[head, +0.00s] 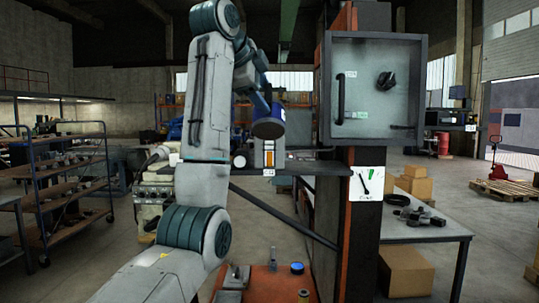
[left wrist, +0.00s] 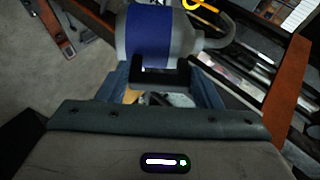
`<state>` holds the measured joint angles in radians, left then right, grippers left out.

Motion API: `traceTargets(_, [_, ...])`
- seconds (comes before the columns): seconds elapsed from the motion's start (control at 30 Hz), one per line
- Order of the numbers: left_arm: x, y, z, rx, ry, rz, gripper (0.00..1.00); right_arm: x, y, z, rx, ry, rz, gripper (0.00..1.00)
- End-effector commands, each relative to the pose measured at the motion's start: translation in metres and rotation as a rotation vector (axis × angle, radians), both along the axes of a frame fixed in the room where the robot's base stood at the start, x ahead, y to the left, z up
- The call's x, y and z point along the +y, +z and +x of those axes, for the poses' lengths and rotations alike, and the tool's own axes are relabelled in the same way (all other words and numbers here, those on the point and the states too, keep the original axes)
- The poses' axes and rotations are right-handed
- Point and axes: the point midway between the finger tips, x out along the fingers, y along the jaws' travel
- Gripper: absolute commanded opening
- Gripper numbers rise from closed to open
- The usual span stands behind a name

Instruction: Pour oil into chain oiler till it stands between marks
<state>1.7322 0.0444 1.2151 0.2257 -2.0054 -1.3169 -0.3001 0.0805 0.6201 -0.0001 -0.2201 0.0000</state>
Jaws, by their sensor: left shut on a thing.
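My left gripper (head: 263,98) is shut on an oil can (head: 270,124), raised above the bracket shelf. The can is dark blue and grey and looks tipped in the head view. In the left wrist view the can (left wrist: 150,38) shows a blue band and a curved grey spout running right; the gripper (left wrist: 163,78) closes around its near side. The chain oiler (head: 269,155) stands on the shelf just below the can, with an amber strip in its front window. The marks and exact oil level are too small to read. The spout tip is not clear. My right gripper is not in view.
A bracket shelf (head: 310,168) juts from an orange and dark post (head: 350,240). A grey panel box (head: 374,92) with a handle and knob sits just right. An orange-topped surface (head: 262,285) with small items is below. A shelf trolley (head: 65,190) stands left.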

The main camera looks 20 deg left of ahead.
Motion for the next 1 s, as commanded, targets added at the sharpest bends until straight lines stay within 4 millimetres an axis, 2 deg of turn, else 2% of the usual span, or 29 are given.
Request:
traceTargets(0.5, [0.000, 0.005, 0.001, 0.030, -0.001, -0.010, 0.18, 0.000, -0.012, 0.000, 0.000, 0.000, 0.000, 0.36])
traceTargets(1.0, [0.001, 0.007, 0.001, 0.035, 0.000, -0.012, 0.18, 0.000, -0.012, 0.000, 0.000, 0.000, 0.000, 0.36])
